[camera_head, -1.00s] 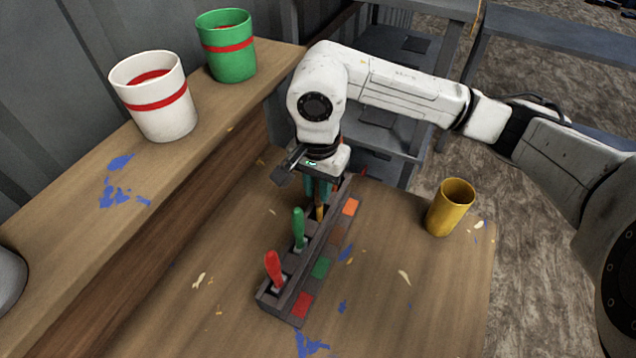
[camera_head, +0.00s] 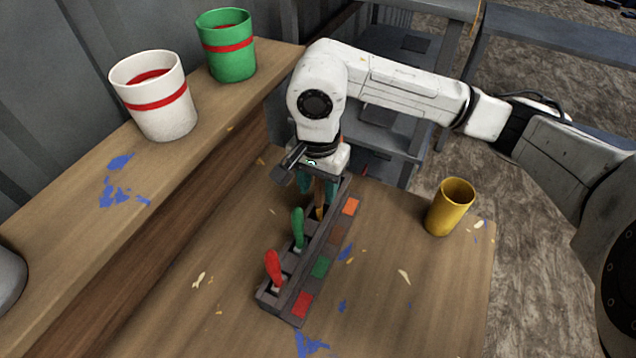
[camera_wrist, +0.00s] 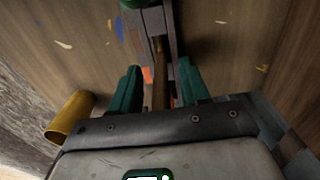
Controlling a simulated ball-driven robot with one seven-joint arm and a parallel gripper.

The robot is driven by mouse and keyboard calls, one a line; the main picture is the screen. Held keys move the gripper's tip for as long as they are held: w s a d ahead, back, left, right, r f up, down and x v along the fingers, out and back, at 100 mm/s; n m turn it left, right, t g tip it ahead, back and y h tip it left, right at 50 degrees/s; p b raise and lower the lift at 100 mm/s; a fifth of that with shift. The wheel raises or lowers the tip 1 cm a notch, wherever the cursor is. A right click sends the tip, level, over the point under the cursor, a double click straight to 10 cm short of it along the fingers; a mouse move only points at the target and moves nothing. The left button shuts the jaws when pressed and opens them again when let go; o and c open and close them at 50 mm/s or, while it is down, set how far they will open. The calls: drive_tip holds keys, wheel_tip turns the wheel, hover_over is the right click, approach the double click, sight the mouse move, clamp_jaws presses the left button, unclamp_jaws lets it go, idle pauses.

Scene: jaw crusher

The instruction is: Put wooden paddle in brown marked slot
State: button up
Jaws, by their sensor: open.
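The wooden paddle (camera_wrist: 160,75) stands between the teal fingers of my gripper (camera_wrist: 158,80) in the wrist view, with gaps at its sides. In the head view my gripper (camera_head: 319,190) is over the far part of the slotted rack (camera_head: 283,303), fingers pointing down and open. The paddle's lower end (camera_head: 320,213) shows at the rack, level with the brown mark (camera_head: 337,233); it appears to be in that slot. My gripper hides its upper part. A green paddle (camera_head: 298,228) and a red paddle (camera_head: 274,268) stand in the nearer slots.
Green (camera_head: 320,267), red (camera_head: 303,305) and orange (camera_head: 351,206) marks line the rack's right side. A yellow cup (camera_head: 450,208) stands right of the rack. A white cup (camera_head: 156,98) and a green cup (camera_head: 227,48) stand on the raised shelf (camera_head: 75,215) at left. The table front is clear.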

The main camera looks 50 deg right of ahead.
wheel_tip(320, 180, up, 12)
drive_tip(key=shift+f+b, duration=0.1)
drive_tip(key=shift+b, duration=0.75)
